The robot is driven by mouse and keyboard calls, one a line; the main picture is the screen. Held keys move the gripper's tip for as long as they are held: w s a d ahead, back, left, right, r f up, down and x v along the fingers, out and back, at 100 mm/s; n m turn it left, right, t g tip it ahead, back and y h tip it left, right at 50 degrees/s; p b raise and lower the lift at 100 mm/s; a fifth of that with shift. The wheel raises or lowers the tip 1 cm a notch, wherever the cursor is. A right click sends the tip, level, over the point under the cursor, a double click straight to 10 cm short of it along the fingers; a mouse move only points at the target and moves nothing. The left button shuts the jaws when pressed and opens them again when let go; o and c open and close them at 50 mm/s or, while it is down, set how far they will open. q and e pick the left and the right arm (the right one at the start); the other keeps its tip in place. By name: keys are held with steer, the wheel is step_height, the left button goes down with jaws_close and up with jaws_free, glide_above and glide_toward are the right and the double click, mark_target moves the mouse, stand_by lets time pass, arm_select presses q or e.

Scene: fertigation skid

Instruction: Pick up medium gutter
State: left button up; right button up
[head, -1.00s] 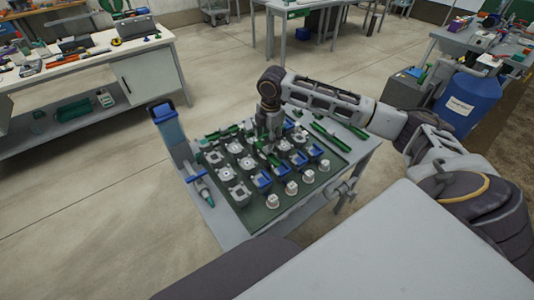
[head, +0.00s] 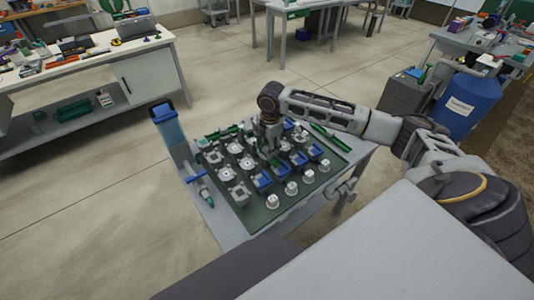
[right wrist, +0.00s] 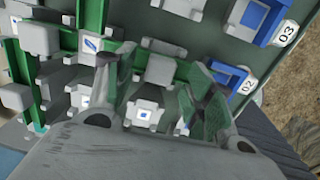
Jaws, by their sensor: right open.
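Several green gutter-like strips lie among grey holders on the dark green board (head: 243,213). One strip (head: 328,133) is at the board's right back and another (head: 222,132) at its left back. I cannot tell which is the medium gutter. My right gripper (head: 271,150) is open and low over the middle back of the board. In the right wrist view its fingers (right wrist: 155,88) stand apart on both sides of a grey block (right wrist: 160,69) with green beside it. A green channel (right wrist: 92,22) runs left of the fingers. Contact is unclear. My left gripper is not in view.
White and blue fittings fill the board closely, with white caps (head: 292,188) at the front. A blue-topped column (head: 170,128) stands at the table's left edge. A blue barrel (head: 468,103) is at the right. Open floor lies left of the table.

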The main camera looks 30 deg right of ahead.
mark_target(267, 149)
steer(key=shift+f, duration=0.3)
steer(key=shift+c, duration=0.2)
steer(key=c, duration=1.1)
steer(key=shift+r, duration=0.1)
steer(key=shift+r+p, duration=0.3)
steer(key=shift+r, duration=4.65)
